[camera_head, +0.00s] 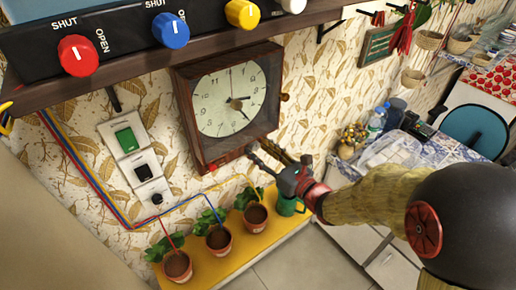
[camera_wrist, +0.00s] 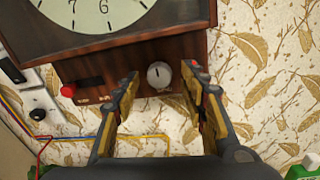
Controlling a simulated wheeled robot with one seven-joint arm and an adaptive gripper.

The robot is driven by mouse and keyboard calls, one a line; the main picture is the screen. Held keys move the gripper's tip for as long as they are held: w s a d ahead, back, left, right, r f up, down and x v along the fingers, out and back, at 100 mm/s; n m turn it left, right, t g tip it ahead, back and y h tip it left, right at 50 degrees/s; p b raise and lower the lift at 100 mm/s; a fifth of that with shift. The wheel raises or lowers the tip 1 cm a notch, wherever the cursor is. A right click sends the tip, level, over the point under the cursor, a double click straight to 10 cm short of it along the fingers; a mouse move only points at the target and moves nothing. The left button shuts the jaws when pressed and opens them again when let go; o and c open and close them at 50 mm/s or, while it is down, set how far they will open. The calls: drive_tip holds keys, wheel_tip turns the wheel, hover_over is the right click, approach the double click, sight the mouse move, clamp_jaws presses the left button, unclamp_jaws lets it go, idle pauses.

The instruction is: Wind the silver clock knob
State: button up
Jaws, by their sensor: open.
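The wooden wall clock (camera_head: 180,110) has a white round dial and dark hands. In the wrist view its lower case (camera_wrist: 125,58) carries a round silver knob (camera_wrist: 159,75) with a dark mark pointing up. My gripper (camera_wrist: 163,82) is open, its two fingers on either side of the silver knob, with visible gaps to both sides. Nothing is held. In the head view my gripper (camera_head: 272,157) is by the clock's lower right corner, and I cannot make out the silver knob there.
A red button (camera_wrist: 67,90) is left of the knob on the clock. A small knob (camera_head: 285,97) sticks out of the clock's right side. A dark shelf (camera_head: 130,68) overhangs the clock.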

drive_tip(key=shift+w+a, duration=0.35)
drive_tip(key=shift+w, duration=0.05)
clamp_jaws()
idle(0.4)
